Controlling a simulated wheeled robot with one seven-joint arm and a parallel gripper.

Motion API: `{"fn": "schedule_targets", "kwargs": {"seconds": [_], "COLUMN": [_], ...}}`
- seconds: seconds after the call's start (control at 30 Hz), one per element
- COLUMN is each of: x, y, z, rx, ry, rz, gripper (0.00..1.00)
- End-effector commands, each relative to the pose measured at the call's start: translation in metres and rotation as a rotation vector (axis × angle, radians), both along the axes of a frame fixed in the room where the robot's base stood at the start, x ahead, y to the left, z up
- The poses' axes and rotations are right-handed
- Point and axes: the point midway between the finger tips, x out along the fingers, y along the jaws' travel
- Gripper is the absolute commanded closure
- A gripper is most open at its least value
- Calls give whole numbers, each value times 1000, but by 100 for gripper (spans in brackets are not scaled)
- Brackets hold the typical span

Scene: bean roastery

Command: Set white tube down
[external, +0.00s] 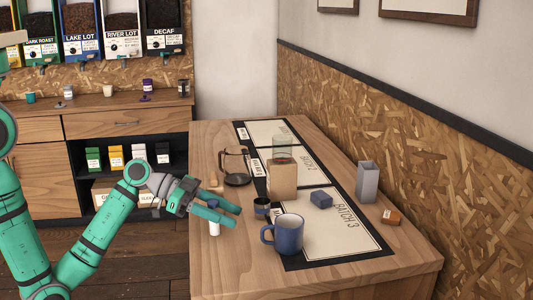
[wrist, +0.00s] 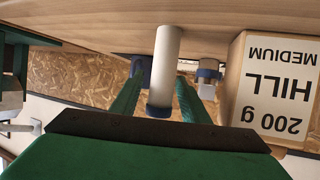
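The white tube (external: 215,229) with a blue cap is upright at the left side of the wooden table, with its lower end at or very near the tabletop. It also shows in the wrist view (wrist: 167,58), where the picture is upside down and the blue cap (wrist: 158,109) points down. My gripper (external: 226,214) reaches around the tube from the left. In the wrist view its green fingers (wrist: 160,90) stand on either side of the tube, with a gap visible at least on the left, so it looks open.
A blue mug (external: 289,235), a small dark cup (external: 262,207), a kraft bag (external: 282,182) and a glass carafe (external: 237,168) stand nearby. A blue block (external: 321,199), grey box (external: 367,182) and orange box (external: 390,217) are farther right. The table's front left (external: 225,270) is clear.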

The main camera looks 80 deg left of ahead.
Motion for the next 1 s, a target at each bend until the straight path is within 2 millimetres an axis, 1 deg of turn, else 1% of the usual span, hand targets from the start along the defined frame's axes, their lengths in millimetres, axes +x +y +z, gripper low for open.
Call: {"fn": "schedule_targets", "kwargs": {"seconds": [0.17, 0.27, 0.37, 0.47, 0.7, 0.8, 1.0], "x": [0, 0, -9, -23, -66, -81, -100], "y": [0, 0, 4, 8, 22, 28, 33], "z": [0, 4, 7, 13, 32, 38, 47], "rx": [0, 1, 0, 1, 1, 0, 0], "ry": [0, -1, 0, 0, 0, -1, 0], "rz": [0, 1, 2, 3, 4, 4, 1], "gripper": [58, 58, 58, 58, 58, 58, 58]}}
